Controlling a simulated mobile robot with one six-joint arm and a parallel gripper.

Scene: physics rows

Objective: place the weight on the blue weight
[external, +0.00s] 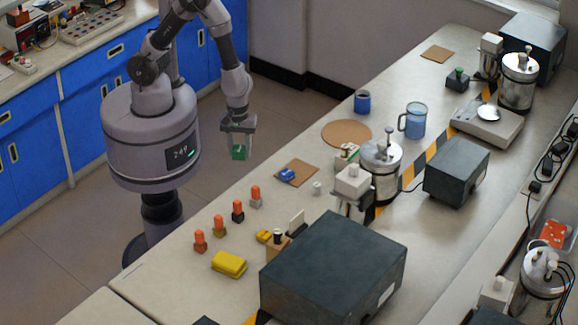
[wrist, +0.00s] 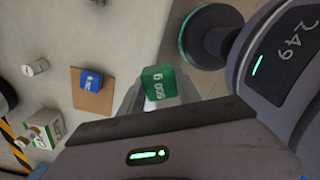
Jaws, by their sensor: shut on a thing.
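My gripper (external: 239,138) is shut on a green weight (external: 239,152). In the wrist view the green weight (wrist: 159,84) is between the fingers, with "500 g" marked on its face. The external view shows it held in the air just off the bench's left edge. The blue weight (external: 287,174) lies on a square brown mat (external: 303,168) on the bench, to the right of and below my gripper in the picture. In the wrist view the blue weight (wrist: 91,80) is on the mat (wrist: 92,101), left of the green weight and apart from it. Its top is bare.
A small white cylinder (external: 317,188) stands right of the mat. A metal vessel (external: 381,170), a round cork mat (external: 346,133) and a blue mug (external: 412,120) are beyond. Several orange-topped pieces (external: 238,211) and a yellow block (external: 229,264) lie nearer. A large dark box (external: 333,265) fills the front.

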